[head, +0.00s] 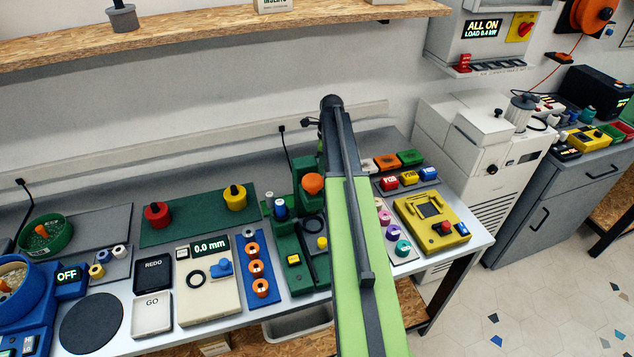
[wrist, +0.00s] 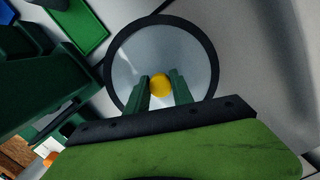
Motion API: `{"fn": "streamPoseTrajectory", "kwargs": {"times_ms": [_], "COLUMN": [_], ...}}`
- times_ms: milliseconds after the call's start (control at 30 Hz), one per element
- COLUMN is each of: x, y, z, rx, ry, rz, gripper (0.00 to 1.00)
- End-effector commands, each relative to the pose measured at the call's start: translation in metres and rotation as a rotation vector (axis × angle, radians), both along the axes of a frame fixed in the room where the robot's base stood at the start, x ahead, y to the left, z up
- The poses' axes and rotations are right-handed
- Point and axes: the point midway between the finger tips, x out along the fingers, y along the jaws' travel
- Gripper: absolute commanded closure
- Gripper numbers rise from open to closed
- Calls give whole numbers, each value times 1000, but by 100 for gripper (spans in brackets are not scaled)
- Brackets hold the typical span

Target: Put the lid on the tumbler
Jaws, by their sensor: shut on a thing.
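In the wrist view, the lid (wrist: 185,45) is a round pale grey disc with a dark rim and a yellow knob (wrist: 160,87) at its middle. My gripper (wrist: 161,76) has its two green fingers on either side of the knob, shut on it. In the head view my arm reaches away over the bench and hides the gripper and lid. A blue round bowl (head: 12,290) with an orange piece inside stands at the lower left beside an OFF display; it may be the tumbler, but I cannot tell for sure.
A green bowl (head: 45,235) stands at the left. A green machine (head: 310,265) stands next to my arm. A yellow device (head: 432,219) lies to its right. A wooden shelf (head: 200,34) runs above the bench. The black round pad (head: 91,322) is bare.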

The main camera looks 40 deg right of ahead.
Motion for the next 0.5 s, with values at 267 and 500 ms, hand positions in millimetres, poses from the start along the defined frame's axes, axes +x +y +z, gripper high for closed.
{"fn": "streamPoseTrajectory", "kwargs": {"times_ms": [267, 500], "x": [0, 0], "y": [0, 1], "z": [-24, -43], "rx": [0, 0], "ry": [0, 0], "rz": [1, 1], "gripper": [100, 100]}}
